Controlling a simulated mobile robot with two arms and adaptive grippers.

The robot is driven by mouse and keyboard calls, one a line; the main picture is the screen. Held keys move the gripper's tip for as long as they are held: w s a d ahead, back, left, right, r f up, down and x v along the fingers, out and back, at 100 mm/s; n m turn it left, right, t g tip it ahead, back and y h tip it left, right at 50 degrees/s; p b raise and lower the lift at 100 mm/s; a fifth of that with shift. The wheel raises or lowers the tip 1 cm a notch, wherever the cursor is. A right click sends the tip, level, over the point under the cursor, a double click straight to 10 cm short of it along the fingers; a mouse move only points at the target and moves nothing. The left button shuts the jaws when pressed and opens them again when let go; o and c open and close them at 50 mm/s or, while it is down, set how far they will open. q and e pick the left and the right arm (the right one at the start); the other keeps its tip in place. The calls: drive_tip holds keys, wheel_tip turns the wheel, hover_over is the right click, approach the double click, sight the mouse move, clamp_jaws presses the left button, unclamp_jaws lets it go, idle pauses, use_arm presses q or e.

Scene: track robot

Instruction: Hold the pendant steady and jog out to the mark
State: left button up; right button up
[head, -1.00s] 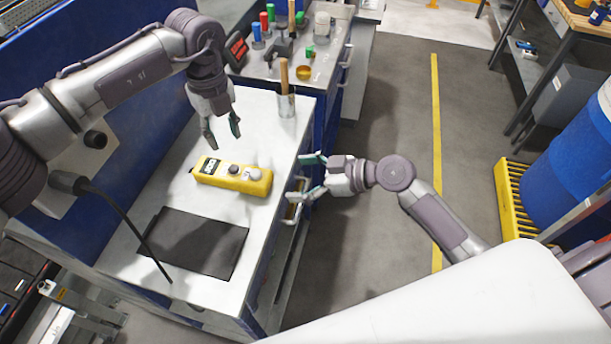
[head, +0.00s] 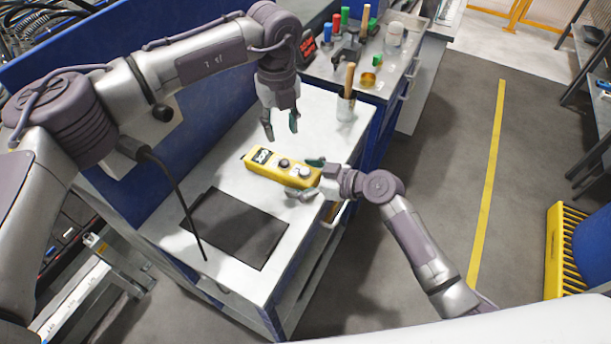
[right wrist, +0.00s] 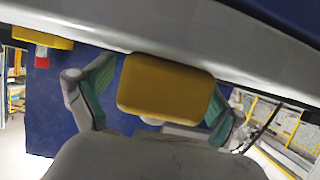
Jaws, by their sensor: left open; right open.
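The yellow pendant (head: 265,167) lies on the white worktop (head: 232,178), with a dark display and knobs on top. Its end also shows large in the right wrist view (right wrist: 165,88). My right gripper (head: 303,178) is open at the pendant's right end, one finger on each side of it. In the right wrist view my gripper (right wrist: 157,98) has the yellow end between its fingers, with a gap visible on the left. My left gripper (head: 281,130) is open and empty, pointing down above the worktop behind the pendant.
A dark mat (head: 235,228) lies in front of the pendant. A cup with a wooden handle (head: 346,106) stands behind. Several coloured bottles stand on the back bench. A yellow line (head: 488,185) runs along open floor; a yellow grate (head: 556,250) is at right.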

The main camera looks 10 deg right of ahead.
drive_tip(key=c, duration=1.6)
use_arm(q)
drive_tip(key=shift+c, duration=0.4)
use_arm(e)
drive_tip(key=shift+c, duration=0.5)
use_arm(q)
clamp_jaws()
